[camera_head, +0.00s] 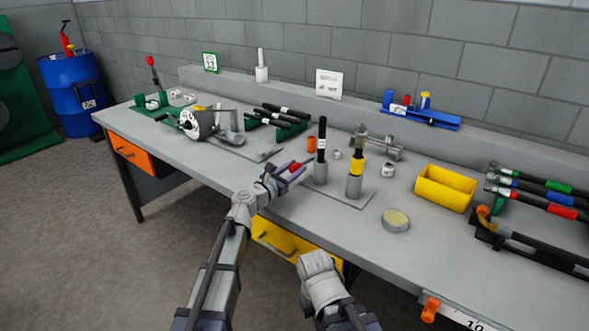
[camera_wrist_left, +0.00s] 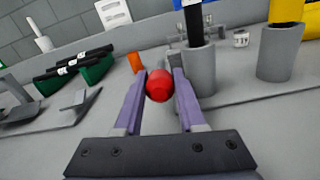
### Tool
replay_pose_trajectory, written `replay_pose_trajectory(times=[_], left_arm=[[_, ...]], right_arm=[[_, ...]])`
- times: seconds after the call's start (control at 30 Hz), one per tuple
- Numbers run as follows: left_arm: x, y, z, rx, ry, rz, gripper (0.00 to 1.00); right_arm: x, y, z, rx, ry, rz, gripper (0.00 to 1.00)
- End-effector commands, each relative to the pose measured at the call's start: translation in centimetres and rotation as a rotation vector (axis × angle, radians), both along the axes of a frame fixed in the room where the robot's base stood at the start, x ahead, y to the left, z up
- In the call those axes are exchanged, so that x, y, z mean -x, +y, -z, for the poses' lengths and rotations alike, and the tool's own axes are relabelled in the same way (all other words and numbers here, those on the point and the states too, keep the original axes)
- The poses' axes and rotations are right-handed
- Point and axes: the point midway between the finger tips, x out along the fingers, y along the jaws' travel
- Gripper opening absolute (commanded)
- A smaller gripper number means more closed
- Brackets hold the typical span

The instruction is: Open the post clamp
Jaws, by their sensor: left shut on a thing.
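My left gripper (camera_head: 292,170) is over the front of the bench, its purple fingers on either side of a red knob (camera_wrist_left: 159,86). The fingers are shut on the knob. In the head view the red knob (camera_head: 295,167) is just left of an upright grey sleeve (camera_head: 320,174), which holds a black rod (camera_head: 322,132) with a white label. The sleeve also shows right of the fingers in the left wrist view (camera_wrist_left: 198,68). What joins the knob to the sleeve is hidden, so I cannot tell how far the clamp is open. My right gripper is not visible.
A second sleeve (camera_head: 354,186) with a yellow and black rod stands to the right on the same plate (camera_head: 338,192). A round tin (camera_head: 396,220) and a yellow bin (camera_head: 445,187) are farther right. Black handles in a green rack (camera_head: 283,129) lie behind left.

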Motion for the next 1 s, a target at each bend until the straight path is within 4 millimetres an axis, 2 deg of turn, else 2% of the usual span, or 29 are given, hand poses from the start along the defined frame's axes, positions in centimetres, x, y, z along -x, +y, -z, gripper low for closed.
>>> replay_pose_trajectory(times=[0.1,1.0], left_arm=[[-0.03,0.06,0.0,0.0,0.0,-0.002,0.0],[-0.06,0.1,-0.01,0.0,0.0,-0.003,0.0]], right_arm=[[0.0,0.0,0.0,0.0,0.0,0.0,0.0],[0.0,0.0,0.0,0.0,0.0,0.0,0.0]])
